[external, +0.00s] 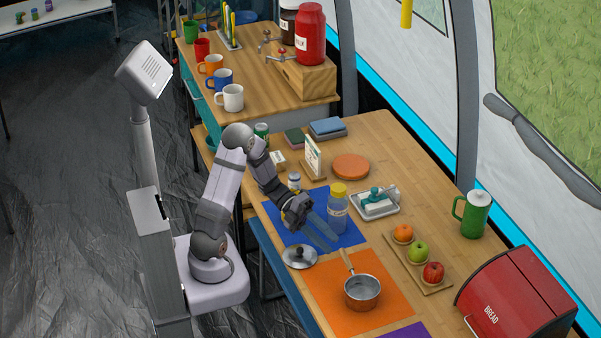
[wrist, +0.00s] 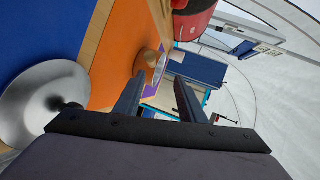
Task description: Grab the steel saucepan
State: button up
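The steel saucepan (external: 361,293) stands upright on the orange mat (external: 330,285), its handle pointing back and slightly left. In the wrist view the saucepan (wrist: 149,63) appears sideways, beyond the left fingertip. My gripper (external: 328,232) is above the blue mat, behind and left of the saucepan and apart from it. In the wrist view my gripper (wrist: 160,92) has its two fingers spread with nothing between them. The saucepan's handle is not clear in the wrist view.
A steel lid (external: 299,257) with a black knob lies left of the saucepan. A yellow-capped bottle (external: 338,209) stands close to my gripper. A fruit board (external: 431,283) and a red bread bin (external: 515,298) are to the right. Bare table shows between mat and board.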

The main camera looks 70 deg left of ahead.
aim_at(346, 256)
jog(key=f, duration=0.1)
jog(key=w+d+f+b, duration=0.1)
jog(key=w+f, duration=0.1)
jog(key=shift+d+f, duration=0.1)
jog(key=shift+d, duration=0.15)
jog(key=shift+t, duration=0.4)
jog(key=shift+d, duration=0.15)
jog(key=shift+b+x, duration=0.4)
jog(key=shift+x, duration=1.95)
grip_shut()
